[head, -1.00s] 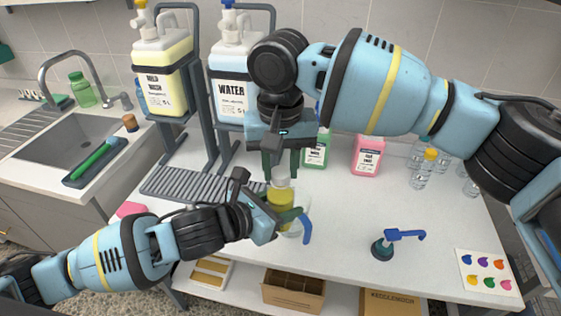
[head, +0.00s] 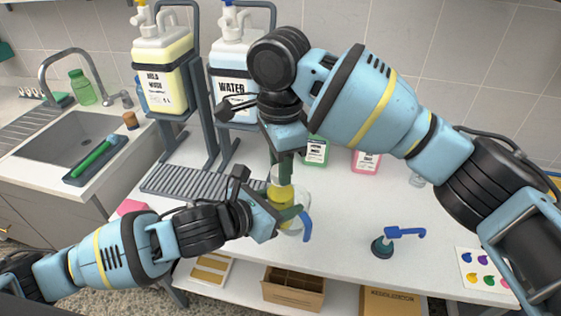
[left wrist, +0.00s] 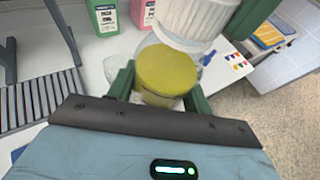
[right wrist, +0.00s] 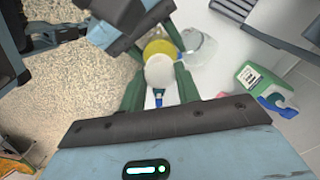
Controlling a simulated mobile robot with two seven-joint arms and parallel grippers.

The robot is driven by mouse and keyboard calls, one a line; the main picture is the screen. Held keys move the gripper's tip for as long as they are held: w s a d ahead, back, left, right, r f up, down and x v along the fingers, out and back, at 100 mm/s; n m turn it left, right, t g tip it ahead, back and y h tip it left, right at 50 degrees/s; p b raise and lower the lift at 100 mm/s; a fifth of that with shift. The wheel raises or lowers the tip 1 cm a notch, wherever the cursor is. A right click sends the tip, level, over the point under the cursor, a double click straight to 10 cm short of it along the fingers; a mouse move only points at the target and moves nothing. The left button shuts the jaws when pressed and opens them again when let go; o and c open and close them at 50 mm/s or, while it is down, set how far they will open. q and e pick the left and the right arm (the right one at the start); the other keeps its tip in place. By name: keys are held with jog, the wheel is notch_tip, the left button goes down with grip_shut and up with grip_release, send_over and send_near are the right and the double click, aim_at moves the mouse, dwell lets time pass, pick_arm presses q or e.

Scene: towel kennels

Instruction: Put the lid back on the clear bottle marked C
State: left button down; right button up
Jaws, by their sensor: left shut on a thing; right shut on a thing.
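A clear bottle with yellow liquid (head: 276,195) stands over the white counter. My left gripper (head: 289,212) is shut on its side. In the left wrist view its yellow liquid (left wrist: 166,72) shows between the green fingers. I cannot read a C on it. My right gripper (head: 282,165) is above the bottle, shut on a white ribbed lid (left wrist: 196,20). In the right wrist view the lid (right wrist: 159,71) is between the fingertips, over the bottle and partly covering it. Whether lid and bottle touch, I cannot tell.
A clear vessel (right wrist: 200,48) is close beside the held bottle. Green (head: 316,152) and pink (head: 366,161) labelled bottles stand behind. A blue-handled pump top (head: 383,246) is at right on open counter. Large WATER (head: 234,88) and yellow wash containers (head: 163,75) stand at the back.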

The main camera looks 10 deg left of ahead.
jog(key=m, duration=0.7)
jog(key=shift+w+m, duration=0.1)
jog(key=shift+m, duration=0.2)
jog(key=o, duration=1)
jog(key=shift+c, duration=0.3)
